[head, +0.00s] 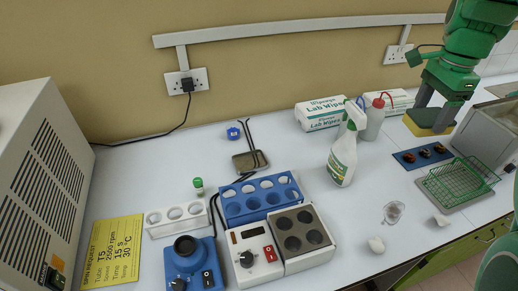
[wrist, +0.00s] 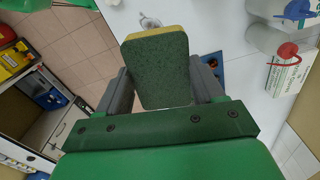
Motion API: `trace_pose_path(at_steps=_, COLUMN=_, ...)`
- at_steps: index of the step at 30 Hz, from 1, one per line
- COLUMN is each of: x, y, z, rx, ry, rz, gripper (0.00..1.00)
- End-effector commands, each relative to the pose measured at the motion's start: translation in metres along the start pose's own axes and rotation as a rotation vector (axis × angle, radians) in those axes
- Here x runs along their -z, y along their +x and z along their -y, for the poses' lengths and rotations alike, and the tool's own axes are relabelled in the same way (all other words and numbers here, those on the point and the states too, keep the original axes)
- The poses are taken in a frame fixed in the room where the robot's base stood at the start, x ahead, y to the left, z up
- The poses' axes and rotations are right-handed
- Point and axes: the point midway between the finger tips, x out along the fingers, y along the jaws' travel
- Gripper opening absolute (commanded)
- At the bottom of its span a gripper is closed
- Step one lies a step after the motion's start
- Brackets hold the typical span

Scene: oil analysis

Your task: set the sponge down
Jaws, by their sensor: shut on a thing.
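The sponge (head: 428,124), yellow with a dark green scouring face, is at the back right of the white bench in the head view. In the wrist view the sponge (wrist: 157,70) shows its green face, with a yellow edge at the top. My gripper (head: 434,104) is shut on it, one grey finger on each side. The sponge is at or just above the bench; I cannot tell whether it touches. The gripper also shows in the wrist view (wrist: 163,88).
A green wire basket (head: 455,183) and a grey box (head: 487,135) are to the right.

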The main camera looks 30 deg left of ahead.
Motion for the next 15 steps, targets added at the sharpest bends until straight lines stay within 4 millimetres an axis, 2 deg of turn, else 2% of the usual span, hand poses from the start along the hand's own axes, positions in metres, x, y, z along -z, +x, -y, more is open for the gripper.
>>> trace_pose_path(at_steps=1, x=0.001, y=-0.006, z=0.001, rx=0.002, ry=0.000, rz=-0.002, gripper=0.40)
trace_pose_path(at_steps=8, x=-0.026, y=-0.007, z=0.031, rx=-0.001, ry=-0.121, rz=-0.003, gripper=0.40)
trace_pose_path(at_steps=11, x=-0.042, y=-0.008, z=0.045, rx=-0.001, ry=-0.182, rz=-0.004, gripper=0.40)
trace_pose_path(at_steps=15, x=-0.071, y=-0.010, z=0.069, rx=-0.003, ry=-0.296, rz=-0.005, gripper=0.40)
